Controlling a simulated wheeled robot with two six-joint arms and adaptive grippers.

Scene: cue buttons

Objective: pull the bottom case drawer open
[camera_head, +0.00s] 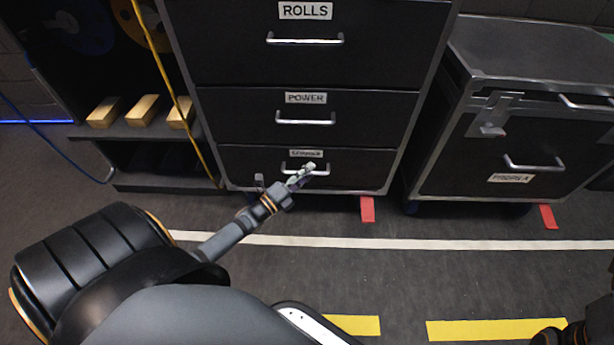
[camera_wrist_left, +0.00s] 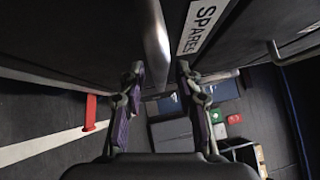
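The black case has a bottom drawer (camera_head: 360,168) under the drawers marked ROLLS and POWER. The bottom drawer looks shut, its front in line with the others. Its silver handle (camera_head: 322,173) is partly hidden by my left gripper (camera_head: 302,176). In the left wrist view the drawer's label (camera_wrist_left: 203,24) reads SPARES. There the handle (camera_wrist_left: 156,45) runs down into the gap between the open fingers of my left gripper (camera_wrist_left: 160,82), nearer the left finger. I see no grip on it.
A second black case (camera_head: 470,130) with a latch and handles stands to the right. A shelf with several wooden blocks (camera_head: 142,110) stands to the left, with a yellow cable (camera_head: 172,85) in front. The floor before the drawer is clear, with a white line (camera_head: 400,243).

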